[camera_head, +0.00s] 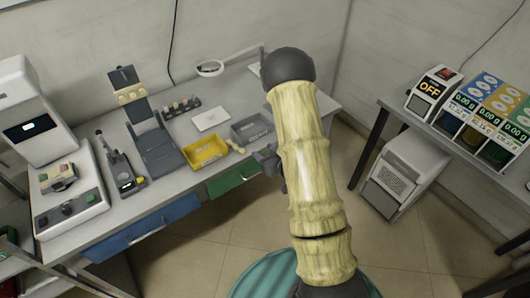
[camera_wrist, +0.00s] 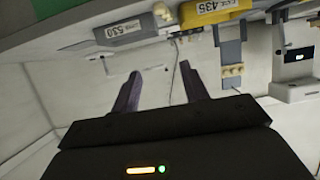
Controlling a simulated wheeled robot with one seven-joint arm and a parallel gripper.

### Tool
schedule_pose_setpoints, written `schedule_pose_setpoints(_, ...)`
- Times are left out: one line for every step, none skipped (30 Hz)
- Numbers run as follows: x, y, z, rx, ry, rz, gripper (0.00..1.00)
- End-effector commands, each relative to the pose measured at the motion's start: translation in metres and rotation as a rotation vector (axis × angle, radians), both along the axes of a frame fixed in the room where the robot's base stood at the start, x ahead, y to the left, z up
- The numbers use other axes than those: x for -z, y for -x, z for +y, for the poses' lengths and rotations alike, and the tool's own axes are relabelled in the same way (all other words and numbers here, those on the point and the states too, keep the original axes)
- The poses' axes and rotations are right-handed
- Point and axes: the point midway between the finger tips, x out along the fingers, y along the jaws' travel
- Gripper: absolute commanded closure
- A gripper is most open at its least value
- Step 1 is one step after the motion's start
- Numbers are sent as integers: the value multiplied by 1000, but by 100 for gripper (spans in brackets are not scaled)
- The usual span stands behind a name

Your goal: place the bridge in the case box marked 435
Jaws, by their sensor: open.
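The yellow case box (camera_head: 205,152) stands near the bench's front edge. Its label reads 435 in the wrist view (camera_wrist: 215,12). A small tan, tooth-like piece that looks like the bridge (camera_head: 236,147) lies on the bench between the yellow box and a grey box. It also shows in the wrist view (camera_wrist: 164,14), close to the top edge. My gripper (camera_wrist: 160,72) is open, with nothing between its fingers. In the head view my gripper (camera_head: 268,160) is partly hidden behind my arm, in front of the bench near the grey box.
The grey box (camera_head: 252,131) is marked 530 in the wrist view (camera_wrist: 122,32). Behind are a white pad (camera_head: 210,118) and a dark rack (camera_head: 181,107) of small pieces. Grey equipment (camera_head: 150,140) stands left. A second table with coloured bins (camera_head: 495,115) stands right.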

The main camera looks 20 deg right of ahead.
Motion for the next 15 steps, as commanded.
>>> schedule_pose_setpoints(0, 0, 0, 0, 0, 0, 55)
schedule_pose_setpoints(0, 0, 0, 0, 0, 0, 55)
schedule_pose_setpoints(0, 0, 0, 0, 0, 0, 55)
schedule_pose_setpoints(0, 0, 0, 0, 0, 0, 55)
schedule_pose_setpoints(0, 0, 0, 0, 0, 0, 55)
schedule_pose_setpoints(0, 0, 0, 0, 0, 0, 55)
schedule_pose_setpoints(0, 0, 0, 0, 0, 0, 55)
schedule_pose_setpoints(0, 0, 0, 0, 0, 1, 55)
schedule_pose_setpoints(-1, -1, 0, 1, 2, 1, 55)
schedule_pose_setpoints(-1, -1, 0, 4, 5, 5, 55)
schedule_pose_setpoints(-3, -1, 0, 7, 9, 9, 55)
schedule_pose_setpoints(-5, -2, -1, 14, 17, 18, 55)
schedule_pose_setpoints(-6, -2, -1, 19, 25, 28, 55)
schedule_pose_setpoints(-9, -3, -1, 27, 35, 39, 55)
schedule_pose_setpoints(-12, -4, -2, 40, 50, 59, 55)
